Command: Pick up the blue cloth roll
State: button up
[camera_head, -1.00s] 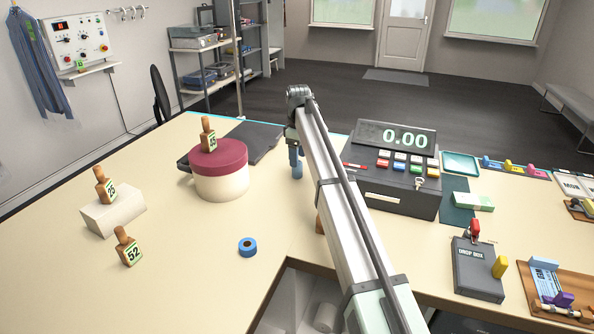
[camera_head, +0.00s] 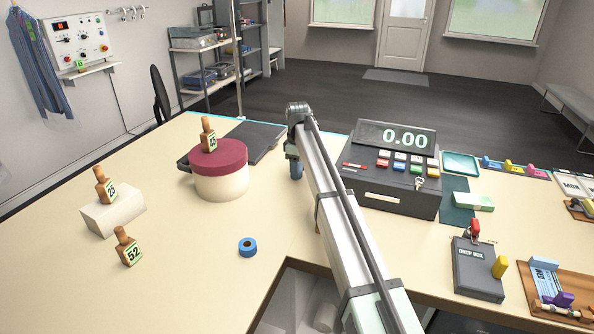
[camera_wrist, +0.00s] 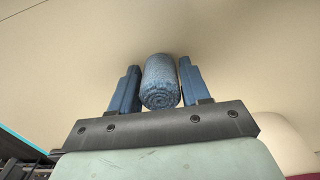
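The blue cloth roll (camera_wrist: 161,82) shows in the wrist view between the two blue fingers of my gripper (camera_wrist: 160,85), its spiral end toward the camera. Narrow gaps seem to lie between the roll and each finger, so the gripper looks open around it, not clamped. In the head view my gripper (camera_head: 294,166) points down at the table, left of the cash register. I cannot make out the roll there; the gripper and arm hide that spot.
A cream round box with a maroon lid (camera_head: 220,175) stands left of my gripper, a numbered wooden tag on top. A dark flat pad (camera_head: 256,141) lies behind it. The cash register (camera_head: 392,178) is close on the right.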

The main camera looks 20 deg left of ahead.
jog(key=c, duration=0.7)
jog(key=shift+o, duration=0.2)
